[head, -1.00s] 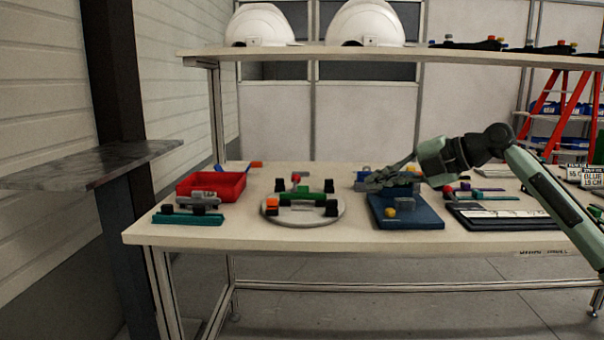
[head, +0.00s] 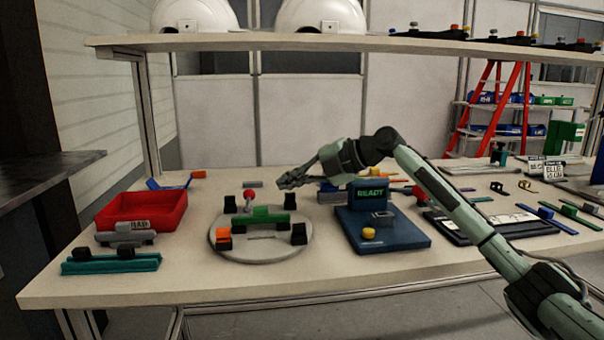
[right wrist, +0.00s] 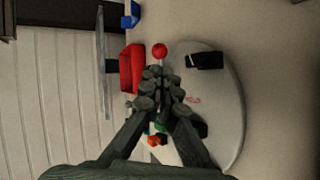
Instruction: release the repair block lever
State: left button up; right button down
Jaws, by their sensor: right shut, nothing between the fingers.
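The repair block is on a round grey plate (head: 260,248) on the table, with a green bar (head: 262,214), several black blocks and an orange block (head: 224,236). Its lever stands up behind the bar and ends in a red ball (head: 249,194). My right gripper (head: 284,184) is shut and empty, to the right of the red ball and above the plate's back edge. In the right wrist view the red ball (right wrist: 159,50) shows just beyond my shut fingertips (right wrist: 158,74), apart from them in the picture. The fingers hide part of the plate. My left gripper is not in view.
A red bin (head: 145,210) and a teal fixture (head: 110,262) stand left of the plate. A blue station (head: 385,240) with a READY display (head: 370,193) stands to its right, under my forearm. A shelf (head: 240,41) with white helmets runs above the table's back.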

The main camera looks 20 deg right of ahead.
aim_at(252, 192)
jog(key=x, duration=0.6)
jog(key=shift+w, duration=0.15)
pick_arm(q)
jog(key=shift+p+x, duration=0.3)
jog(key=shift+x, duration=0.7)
pick_arm(e)
jog(key=shift+w+a+f, duration=0.35)
jog(key=shift+w+a, duration=0.05)
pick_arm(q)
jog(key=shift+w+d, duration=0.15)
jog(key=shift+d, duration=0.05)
pick_arm(e)
jog(key=shift+w+a, duration=0.1)
jog(key=shift+w+a+f+b, duration=0.1)
jog(key=shift+w+a+b, duration=0.2)
jog(key=shift+b, duration=0.05)
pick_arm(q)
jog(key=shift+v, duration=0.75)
